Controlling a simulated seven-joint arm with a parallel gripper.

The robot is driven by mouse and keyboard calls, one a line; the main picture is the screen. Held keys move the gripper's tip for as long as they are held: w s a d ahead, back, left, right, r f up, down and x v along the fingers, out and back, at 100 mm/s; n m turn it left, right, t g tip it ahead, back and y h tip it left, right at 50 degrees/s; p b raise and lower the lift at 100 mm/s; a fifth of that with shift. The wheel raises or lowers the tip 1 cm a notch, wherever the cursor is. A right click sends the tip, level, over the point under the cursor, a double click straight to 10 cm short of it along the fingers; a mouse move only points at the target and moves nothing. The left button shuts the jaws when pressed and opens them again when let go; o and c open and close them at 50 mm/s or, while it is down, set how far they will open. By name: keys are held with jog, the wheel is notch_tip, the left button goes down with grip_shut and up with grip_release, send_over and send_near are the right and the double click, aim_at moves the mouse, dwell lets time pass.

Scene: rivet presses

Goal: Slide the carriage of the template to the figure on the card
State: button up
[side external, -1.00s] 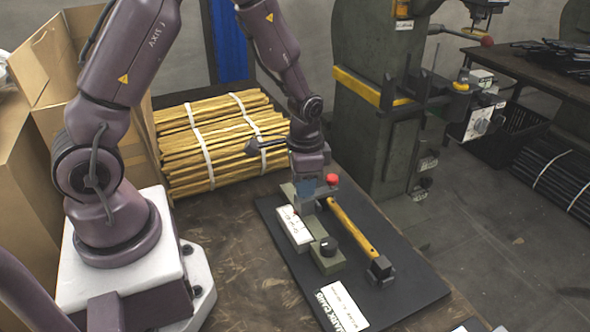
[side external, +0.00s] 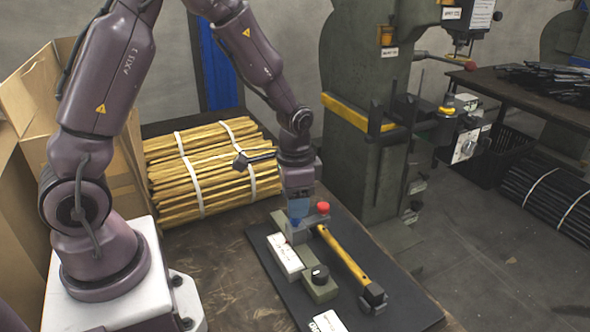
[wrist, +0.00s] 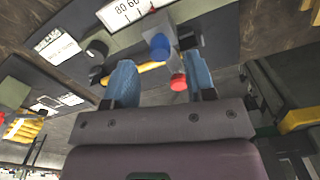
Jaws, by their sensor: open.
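The template is a grey-green bar on a black mat (side external: 283,303). The grey carriage (wrist: 189,38) has a blue knob (wrist: 160,46) and a red knob (wrist: 179,82), which also shows in the side view (side external: 323,207). My gripper (side external: 298,212) is open and empty above the carriage. The blue knob shows between its fingers in the wrist view. A white card (wrist: 56,47) lies on the mat; its text is too small to read.
A yellow-handled hammer (side external: 345,256) lies on the mat right beside the template. A green press (side external: 360,120) stands behind at the right. A bundle of yellow rods (side external: 205,165) and cardboard boxes (side external: 50,130) stand at the back left. Bare table lies left of the mat.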

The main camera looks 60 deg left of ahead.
notch_tip(320, 180, up, 10)
dwell(0.3)
jog(key=shift+f, duration=0.1)
jog(key=s+d+r+n+t, duration=0.1)
jog(key=s+d+r+t, duration=0.1)
jog(key=s+r, duration=0.4)
jog(key=s+d+r+n+t, duration=0.2)
jog(key=s+d+r+t, duration=0.1)
jog(key=s+r, duration=0.3)
jog(key=shift+s+t, duration=0.3)
jog(key=shift+s, duration=0.8)
jog(key=shift+d+r, duration=0.1)
dwell(1.1)
